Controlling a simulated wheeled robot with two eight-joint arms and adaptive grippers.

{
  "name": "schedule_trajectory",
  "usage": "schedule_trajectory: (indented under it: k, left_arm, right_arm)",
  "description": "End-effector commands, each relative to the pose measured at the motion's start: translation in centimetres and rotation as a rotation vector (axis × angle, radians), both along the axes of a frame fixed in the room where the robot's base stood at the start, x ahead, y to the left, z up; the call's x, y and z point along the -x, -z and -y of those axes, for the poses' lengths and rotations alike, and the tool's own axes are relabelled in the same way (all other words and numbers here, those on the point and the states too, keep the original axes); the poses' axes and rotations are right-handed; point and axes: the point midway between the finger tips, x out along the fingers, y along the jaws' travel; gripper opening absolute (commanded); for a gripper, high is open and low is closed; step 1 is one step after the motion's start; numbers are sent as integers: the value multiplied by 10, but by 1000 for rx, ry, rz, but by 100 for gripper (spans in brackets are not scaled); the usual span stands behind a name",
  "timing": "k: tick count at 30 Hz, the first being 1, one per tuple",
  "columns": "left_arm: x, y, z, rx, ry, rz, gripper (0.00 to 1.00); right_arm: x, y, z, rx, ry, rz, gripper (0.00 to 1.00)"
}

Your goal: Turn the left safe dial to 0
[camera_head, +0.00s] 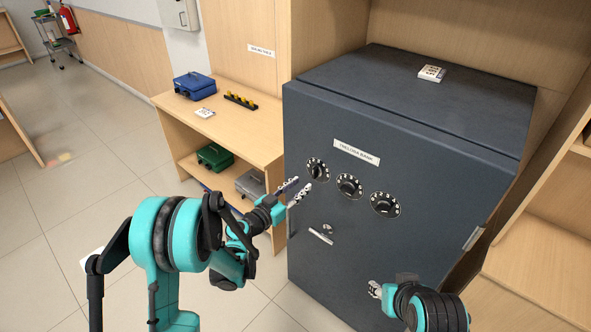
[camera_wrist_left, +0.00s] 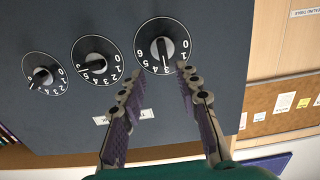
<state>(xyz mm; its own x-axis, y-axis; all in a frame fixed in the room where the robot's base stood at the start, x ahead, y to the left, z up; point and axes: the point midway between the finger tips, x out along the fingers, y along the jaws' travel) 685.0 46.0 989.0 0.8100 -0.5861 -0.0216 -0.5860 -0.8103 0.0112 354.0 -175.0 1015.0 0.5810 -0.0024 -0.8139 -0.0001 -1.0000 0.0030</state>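The dark grey safe (camera_head: 410,150) has a row of three round black dials on its front. The left safe dial (camera_head: 318,170) is the nearest to my left gripper (camera_head: 296,190), which is open and empty just in front of it, to its lower left. In the left wrist view, which is upside down, that dial (camera_wrist_left: 162,45) is the rightmost, just beyond the open fingertips (camera_wrist_left: 158,76) and apart from them. Its knob ridge lies near vertical there, one end near what looks like 3. My right gripper (camera_head: 375,289) is low before the safe; its opening is unclear.
The middle dial (camera_head: 349,186) and right dial (camera_head: 385,204) sit close beside the left one. A handle (camera_head: 321,236) is below them. A wooden shelf unit (camera_head: 240,125) with boxes stands left of the safe. A small card stack (camera_head: 432,73) lies on top.

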Motion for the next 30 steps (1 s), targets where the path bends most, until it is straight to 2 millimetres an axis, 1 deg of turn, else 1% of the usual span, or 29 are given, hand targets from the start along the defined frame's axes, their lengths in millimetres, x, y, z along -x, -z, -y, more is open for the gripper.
schedule_trajectory:
  k: [5, 8, 15, 18, 22, 29, 30]
  left_arm:
    - [-9, 5, 2, 7, -7, 25, 33]
    - [-19, 5, 10, 7, -6, 25, 33]
    - [-51, 5, 33, 6, -6, 24, 33]
    - [-61, 5, 39, 7, -7, 23, 33]
    - [-67, 4, 44, 7, -6, 23, 33]
    - [-67, 4, 44, 7, -7, 23, 33]
    - [-67, 4, 44, 7, -7, 23, 28]
  right_arm:
    - [0, -1, 0, 0, 0, 0, 40]
    - [0, 2, 0, 0, 0, 0, 40]
    - [0, 10, 0, 0, 0, 0, 40]
    - [0, 12, 0, 0, 0, 0, 40]
    - [0, 12, 0, 0, 0, 0, 40]
    - [0, 12, 0, 0, 0, 0, 40]
    - [0, 12, 0, 0, 0, 0, 40]
